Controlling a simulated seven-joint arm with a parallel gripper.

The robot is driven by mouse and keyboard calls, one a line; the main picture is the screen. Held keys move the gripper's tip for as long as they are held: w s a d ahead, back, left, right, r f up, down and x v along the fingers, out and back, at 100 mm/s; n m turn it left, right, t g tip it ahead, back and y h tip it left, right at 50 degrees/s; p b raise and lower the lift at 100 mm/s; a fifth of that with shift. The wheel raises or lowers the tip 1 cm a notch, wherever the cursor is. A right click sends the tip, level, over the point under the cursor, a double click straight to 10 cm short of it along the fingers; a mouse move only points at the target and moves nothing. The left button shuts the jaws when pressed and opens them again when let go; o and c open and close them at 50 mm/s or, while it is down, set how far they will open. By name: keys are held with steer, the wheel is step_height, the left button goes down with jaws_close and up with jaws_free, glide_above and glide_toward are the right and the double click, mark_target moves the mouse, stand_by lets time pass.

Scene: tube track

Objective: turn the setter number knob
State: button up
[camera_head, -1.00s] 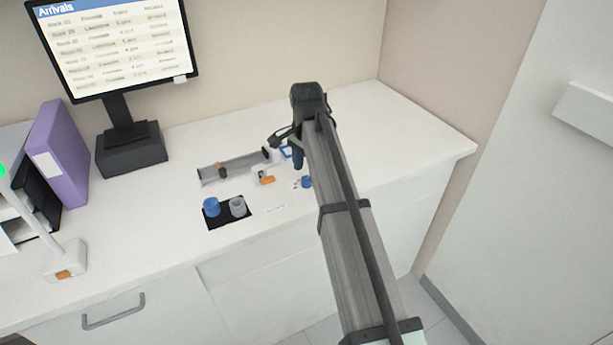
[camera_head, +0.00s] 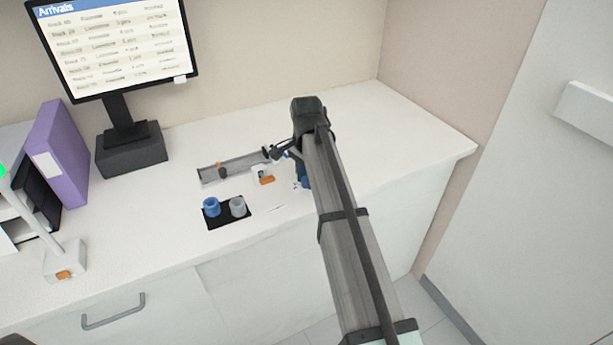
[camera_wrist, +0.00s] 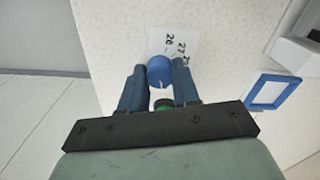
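The setter knob, a round blue knob (camera_wrist: 160,71), stands on a white number plate (camera_wrist: 190,46) in the wrist view. The numbers 26 and 27 and part of another show beyond it. A pale mark lies on the knob's near side. My gripper (camera_wrist: 160,75) points down, with one blue finger on each side of the knob. The gaps are very small, and I cannot tell if the fingers press on it. In the head view my gripper (camera_head: 303,178) is down at the plate and hides the knob.
A blue-framed part (camera_wrist: 272,91) lies right of the fingers. In the head view, a grey track (camera_head: 235,168) and an orange-and-white part (camera_head: 263,176) lie left of my gripper. A black tray (camera_head: 229,219) holds a blue and a grey ring. The counter's right side is clear.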

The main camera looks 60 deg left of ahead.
jaws_close()
steer(key=shift+n, duration=0.3)
steer(key=n, duration=1)
steer(key=shift+n, duration=0.3)
steer(key=n, duration=1.2)
steer(key=shift+n, duration=0.4)
